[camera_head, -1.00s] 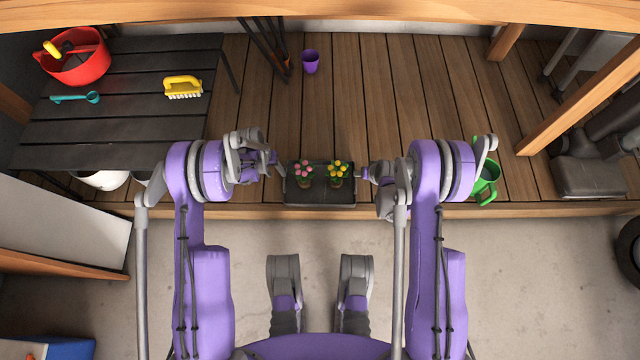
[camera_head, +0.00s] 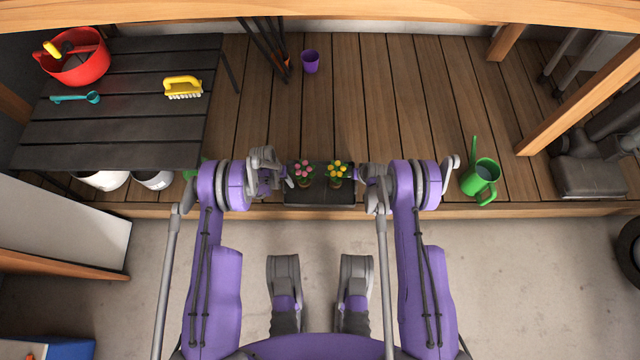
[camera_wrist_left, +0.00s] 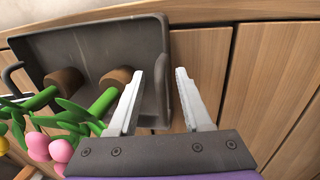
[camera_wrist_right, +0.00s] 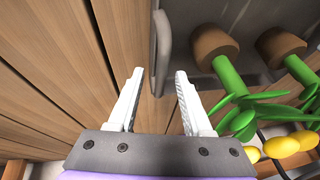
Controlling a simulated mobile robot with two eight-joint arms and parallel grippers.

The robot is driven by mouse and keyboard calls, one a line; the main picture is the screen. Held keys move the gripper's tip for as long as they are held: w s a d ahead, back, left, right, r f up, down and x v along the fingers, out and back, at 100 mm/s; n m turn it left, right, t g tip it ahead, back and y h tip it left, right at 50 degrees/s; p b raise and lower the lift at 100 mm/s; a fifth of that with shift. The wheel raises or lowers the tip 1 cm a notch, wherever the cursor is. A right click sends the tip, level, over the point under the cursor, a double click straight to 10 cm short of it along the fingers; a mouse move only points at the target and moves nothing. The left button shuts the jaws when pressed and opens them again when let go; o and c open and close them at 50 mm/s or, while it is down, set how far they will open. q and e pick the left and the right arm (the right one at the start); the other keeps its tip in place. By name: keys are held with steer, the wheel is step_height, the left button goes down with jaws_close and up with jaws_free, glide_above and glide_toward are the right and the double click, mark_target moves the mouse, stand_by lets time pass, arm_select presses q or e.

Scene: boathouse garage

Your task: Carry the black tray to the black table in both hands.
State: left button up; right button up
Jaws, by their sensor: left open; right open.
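The black tray (camera_head: 320,197) lies on the wooden deck near its front edge. It holds two small brown pots, one with pink flowers (camera_head: 303,168) and one with yellow flowers (camera_head: 338,167). My left gripper (camera_head: 287,182) is open at the tray's left end; in the left wrist view its fingers (camera_wrist_left: 168,75) straddle the tray's end wall. My right gripper (camera_head: 359,181) is open at the right end; in the right wrist view the handle (camera_wrist_right: 162,45) lines up between its fingertips (camera_wrist_right: 160,75). Contact cannot be told. The black table (camera_head: 130,120) stands at the left.
On the table are a red tub (camera_head: 80,65), a teal scoop (camera_head: 75,98) and a yellow brush (camera_head: 183,87); its near right part is bare. A green watering can (camera_head: 482,178) stands right of my right arm. A purple cup (camera_head: 310,61) stands farther back.

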arm_select(q)
jaws_close()
arm_select(e)
jaws_close()
stand_by(1.1)
